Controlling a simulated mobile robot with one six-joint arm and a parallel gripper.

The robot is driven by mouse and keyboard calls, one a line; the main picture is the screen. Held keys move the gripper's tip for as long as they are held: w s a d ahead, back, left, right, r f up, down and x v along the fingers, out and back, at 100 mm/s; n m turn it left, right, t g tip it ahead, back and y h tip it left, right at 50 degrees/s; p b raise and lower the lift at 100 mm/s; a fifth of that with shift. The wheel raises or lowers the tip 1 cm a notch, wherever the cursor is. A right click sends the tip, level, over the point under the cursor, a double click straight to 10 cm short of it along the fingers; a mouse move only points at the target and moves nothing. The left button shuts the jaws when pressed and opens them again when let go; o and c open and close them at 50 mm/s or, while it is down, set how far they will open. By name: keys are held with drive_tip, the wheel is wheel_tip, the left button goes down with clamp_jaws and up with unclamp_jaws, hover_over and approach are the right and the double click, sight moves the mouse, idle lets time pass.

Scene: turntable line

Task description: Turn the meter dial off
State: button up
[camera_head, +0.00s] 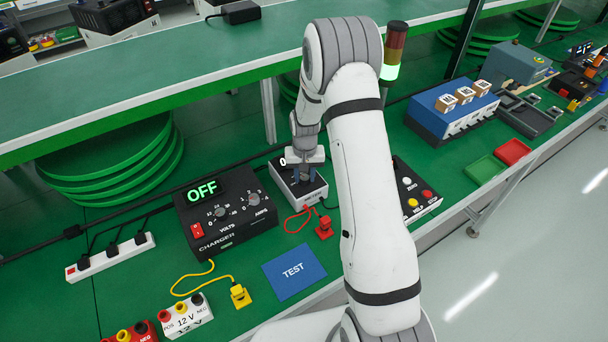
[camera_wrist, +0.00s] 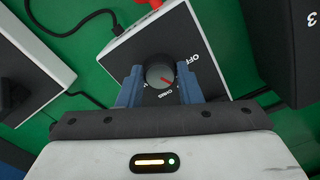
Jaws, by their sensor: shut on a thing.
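The meter (camera_head: 318,190) is a white box with a dark front, standing on the green bench in the middle of the head view. It also shows in the wrist view (camera_wrist: 190,30), where its round black dial (camera_wrist: 156,71) has a red pointer mark at its lower right. Printed words by the dial include OFF at its right and OHMS below it. My gripper (camera_wrist: 160,82) is shut on the dial, one blue finger on each side.
A black charger (camera_head: 232,235) reading OFF stands left of the meter. A blue TEST mat (camera_head: 294,272) lies in front. A red plug (camera_head: 324,228) on a red lead lies close by. A black box with coloured buttons (camera_head: 408,182) stands to the right, partly behind my arm.

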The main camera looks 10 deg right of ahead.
drive_tip(key=shift+f+n+b, duration=0.1)
drive_tip(key=shift+n+b, duration=0.2)
drive_tip(key=shift+b, duration=0.1)
drive_tip(key=n+b, duration=0.3)
drive_tip(key=shift+f, duration=0.1)
drive_tip(key=n+b, duration=0.3)
drive_tip(key=n, duration=0.3)
drive_tip(key=shift+b, duration=0.3)
drive_tip(key=shift+r+n, duration=0.2)
drive_tip(key=shift+n, duration=0.1)
drive_tip(key=o, duration=1)
drive_tip(key=shift+c, duration=0.2)
